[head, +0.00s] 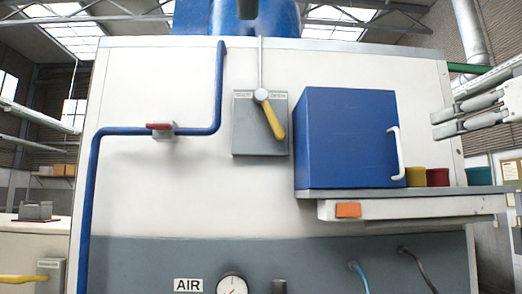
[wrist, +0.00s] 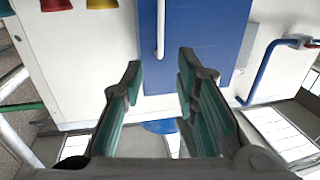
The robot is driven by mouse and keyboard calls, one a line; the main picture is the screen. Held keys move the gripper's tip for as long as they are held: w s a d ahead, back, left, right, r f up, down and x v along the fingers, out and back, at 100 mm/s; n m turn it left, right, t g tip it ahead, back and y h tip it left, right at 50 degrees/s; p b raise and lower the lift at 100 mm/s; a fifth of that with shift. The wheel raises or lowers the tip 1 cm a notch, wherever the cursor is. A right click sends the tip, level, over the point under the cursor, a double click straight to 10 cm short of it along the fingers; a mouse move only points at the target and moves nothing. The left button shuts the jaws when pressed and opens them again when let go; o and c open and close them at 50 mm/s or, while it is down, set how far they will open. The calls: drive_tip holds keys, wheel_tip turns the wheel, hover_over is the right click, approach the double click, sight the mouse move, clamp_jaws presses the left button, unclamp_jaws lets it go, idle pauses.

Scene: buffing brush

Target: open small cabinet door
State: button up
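The small blue cabinet (head: 340,140) stands on a shelf on the white panel in the head view. Its door looks shut, with a white curved vertical handle (head: 396,152) on the right side. My gripper (head: 437,124) is right of the handle and slightly higher, apart from it. In the wrist view, which appears upside down, the blue door (wrist: 205,30) and the white handle (wrist: 160,32) show ahead. My gripper (wrist: 160,68) is open and empty there, its two fingers apart and the handle's end lined up between the tips, with no contact visible.
The grey shelf (head: 440,190) holds yellow (head: 415,177), red (head: 438,177) and green (head: 479,176) cups right of the cabinet, below my gripper. A grey switch box (head: 245,130) with a yellow lever is on the left. Space between gripper and handle looks clear.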

sight(400, 141)
drive_tip(key=w, duration=0.3)
drive_tip(key=w+a+p, duration=0.1)
drive_tip(key=w, duration=0.3)
drive_tip(key=w+p, duration=0.1)
drive_tip(key=w, duration=0.3)
drive_tip(key=shift+a, duration=0.4)
clamp_jaws()
drive_tip(key=shift+s, duration=0.1)
